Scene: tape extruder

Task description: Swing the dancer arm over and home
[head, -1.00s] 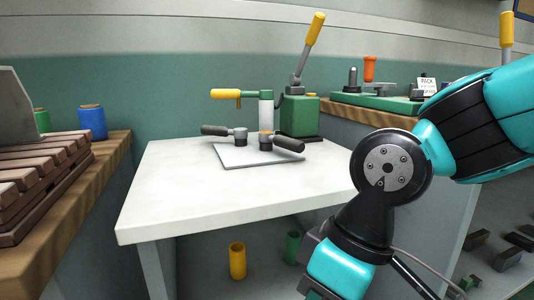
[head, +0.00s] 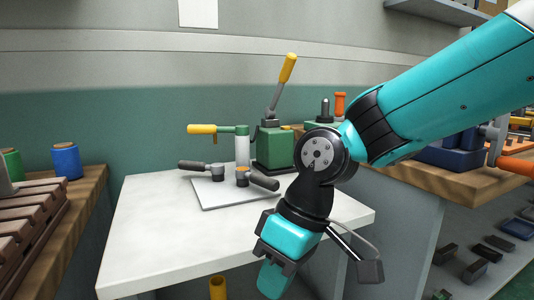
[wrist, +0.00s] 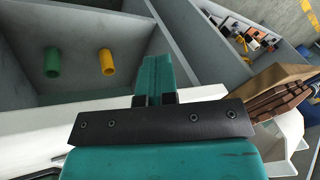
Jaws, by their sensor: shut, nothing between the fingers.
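On the white table stands a green machine (head: 274,146) with a tall yellow-tipped lever (head: 287,70) tilted up and to the right. Left of it, a green arm with a yellow grip (head: 202,129) sticks out leftward from a pale post (head: 242,148); I cannot tell for sure which of these is the dancer arm. My gripper (head: 272,282) hangs down in front of the table's front edge, well away from both handles. In the wrist view its teal fingers (wrist: 155,75) are together and empty. None of the handles shows in the wrist view.
A grey plate (head: 215,196) with two black-handled pieces (head: 262,181) lies on the white table (head: 150,240). Yellow (wrist: 107,62) and green (wrist: 52,62) tubes stand below. Brown slats (head: 30,225) are at left, a blue spool (head: 66,160) behind. The table's front left is clear.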

